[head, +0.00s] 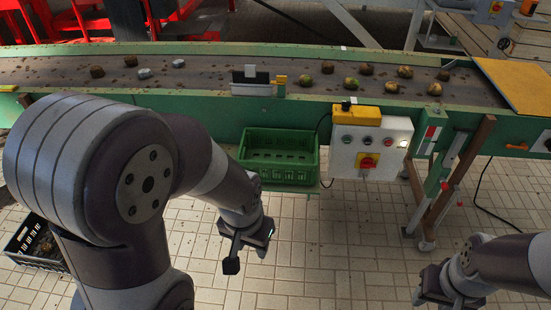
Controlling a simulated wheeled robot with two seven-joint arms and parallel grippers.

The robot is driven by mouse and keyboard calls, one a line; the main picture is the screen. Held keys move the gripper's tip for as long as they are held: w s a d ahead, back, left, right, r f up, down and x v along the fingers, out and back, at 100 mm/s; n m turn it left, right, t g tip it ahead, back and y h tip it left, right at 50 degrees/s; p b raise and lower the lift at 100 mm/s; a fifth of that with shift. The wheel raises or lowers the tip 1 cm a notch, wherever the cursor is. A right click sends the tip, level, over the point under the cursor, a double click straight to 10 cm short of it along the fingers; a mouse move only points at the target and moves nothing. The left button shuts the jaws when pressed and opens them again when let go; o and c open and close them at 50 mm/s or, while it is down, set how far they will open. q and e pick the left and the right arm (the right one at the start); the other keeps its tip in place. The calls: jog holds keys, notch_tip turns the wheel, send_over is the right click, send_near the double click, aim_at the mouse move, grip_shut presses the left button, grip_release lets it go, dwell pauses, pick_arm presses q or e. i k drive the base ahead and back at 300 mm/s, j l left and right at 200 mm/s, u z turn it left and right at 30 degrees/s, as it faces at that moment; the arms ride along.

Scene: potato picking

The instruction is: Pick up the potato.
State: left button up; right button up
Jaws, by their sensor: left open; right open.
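Several potatoes lie on the conveyor belt (215,75). Right of the middle, a greenish potato (351,83) lies near brown potatoes (366,69) and a yellowish one (405,72). Brown lumps (97,72) and grey stone-like lumps (145,73) lie on the left part. My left gripper (241,254) hangs low over the floor, in front of the green crate, open and apart from the potatoes. My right gripper (432,300) is at the lower right edge, open, partly cut off, and far from the belt.
A green crate (280,142), seemingly empty, sits below the belt's near side. A control box (370,148) with buttons stands right of it. A black crate (36,262) with dark contents is on the floor at left. A yellow plate (515,82) covers the belt's right end.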

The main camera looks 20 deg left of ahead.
aim_at(391, 87)
jog(key=i+l+z, duration=0.2)
jog(key=i, duration=0.45)
jog(key=i+z, duration=0.2)
jog(key=i, duration=0.45)
jog(key=i+j+z, duration=0.1)
jog(key=i+z, duration=0.15)
jog(key=i, duration=0.45)
jog(key=i+j+z, duration=0.2)
jog(key=i, duration=0.45)
